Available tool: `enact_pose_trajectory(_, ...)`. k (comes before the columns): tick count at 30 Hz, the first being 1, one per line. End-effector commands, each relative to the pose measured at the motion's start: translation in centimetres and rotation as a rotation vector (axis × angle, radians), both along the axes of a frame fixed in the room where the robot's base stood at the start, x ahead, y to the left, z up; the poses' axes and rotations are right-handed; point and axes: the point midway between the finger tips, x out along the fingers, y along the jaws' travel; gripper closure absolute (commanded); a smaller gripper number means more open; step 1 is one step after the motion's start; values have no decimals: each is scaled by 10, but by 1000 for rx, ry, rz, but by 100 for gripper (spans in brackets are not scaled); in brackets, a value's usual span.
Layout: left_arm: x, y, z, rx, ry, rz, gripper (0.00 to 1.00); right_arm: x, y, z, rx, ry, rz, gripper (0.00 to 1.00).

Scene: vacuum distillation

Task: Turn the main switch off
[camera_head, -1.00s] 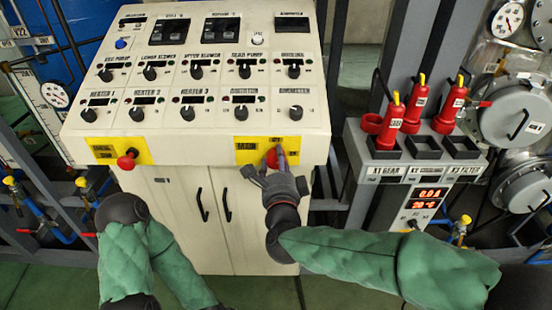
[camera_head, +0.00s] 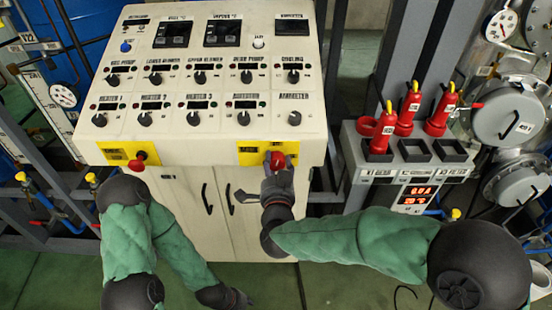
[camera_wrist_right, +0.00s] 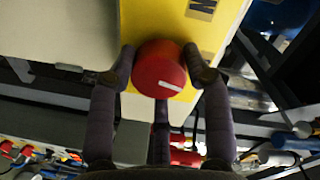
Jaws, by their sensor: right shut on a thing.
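The main switch is a red round knob (camera_head: 275,158) on a yellow plate (camera_head: 252,156) at the console's lower right front. In the right wrist view the knob (camera_wrist_right: 160,68) fills the space between my fingers, and its white mark lies nearly level, tilted slightly. My right gripper (camera_head: 278,170) is shut on this knob, with fingers on both sides of it and a third finger below. My left gripper (camera_head: 228,297) is low in front of the cabinet, near the bottom edge of the head view. Its fingers are too small and dark to read.
Another red knob (camera_head: 139,160) sits on a yellow plate at the console's left. The console panel (camera_head: 215,80) carries several black dials. Cabinet doors (camera_head: 190,200) are below. A grey holder (camera_head: 385,172) with red plugs stands at the right.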

Motion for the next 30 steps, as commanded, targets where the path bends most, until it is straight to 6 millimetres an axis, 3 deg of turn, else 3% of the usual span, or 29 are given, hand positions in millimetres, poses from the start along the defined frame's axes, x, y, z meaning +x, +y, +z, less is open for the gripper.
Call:
enact_pose_trajectory(13,0,0,21,0,0,0,60,2,-2,7,-225,-10,-11,83)
enact_pose_trajectory(30,0,0,23,0,0,0,60,3,-2,9,-260,-16,-12,83)
